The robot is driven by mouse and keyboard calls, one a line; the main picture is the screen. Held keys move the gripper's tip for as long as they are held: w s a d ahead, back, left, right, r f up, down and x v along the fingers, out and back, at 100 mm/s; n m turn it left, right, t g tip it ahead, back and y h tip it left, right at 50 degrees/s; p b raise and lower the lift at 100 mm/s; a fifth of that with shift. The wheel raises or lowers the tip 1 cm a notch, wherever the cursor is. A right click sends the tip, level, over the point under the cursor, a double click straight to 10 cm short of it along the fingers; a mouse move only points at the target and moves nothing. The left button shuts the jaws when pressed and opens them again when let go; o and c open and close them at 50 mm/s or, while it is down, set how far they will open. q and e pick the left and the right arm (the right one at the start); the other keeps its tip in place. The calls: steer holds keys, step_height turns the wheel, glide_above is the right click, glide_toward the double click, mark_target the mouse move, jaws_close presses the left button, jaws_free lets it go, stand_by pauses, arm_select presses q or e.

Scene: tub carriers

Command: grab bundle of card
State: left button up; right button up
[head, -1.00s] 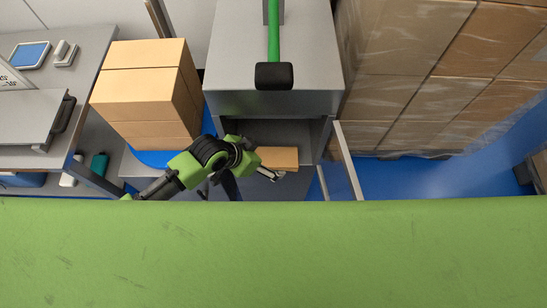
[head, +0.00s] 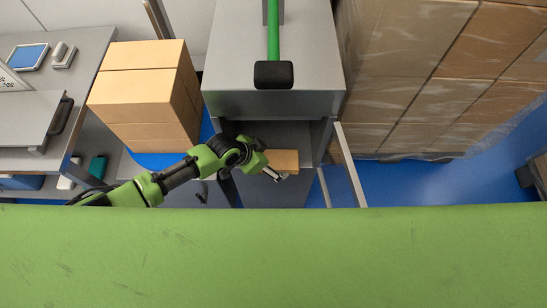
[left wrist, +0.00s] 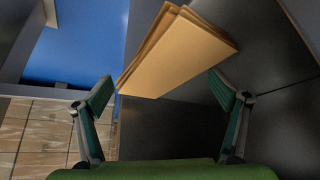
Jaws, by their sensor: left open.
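The bundle of card (head: 282,160) is a flat tan stack inside the open grey cabinet. In the left wrist view the bundle (left wrist: 178,55) shows as a few stacked tan sheets lying at a slant, ahead of the fingertips. My left gripper (head: 277,176) reaches into the cabinet at the bundle's near left side. In the left wrist view the left gripper (left wrist: 165,90) is open, with one finger to each side of the bundle's near end. I cannot tell whether either finger touches it. My right gripper is not in view.
The grey cabinet (head: 262,50) has an open door (head: 350,165) on its right. Stacked cartons (head: 150,90) stand to the left, beside a grey workbench (head: 85,60). Wrapped boxes (head: 420,80) stand at the right. A green surface (head: 270,255) fills the bottom of the head view.

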arm_select(q)
steer(key=shift+f, duration=0.1)
steer(key=c, duration=1.5)
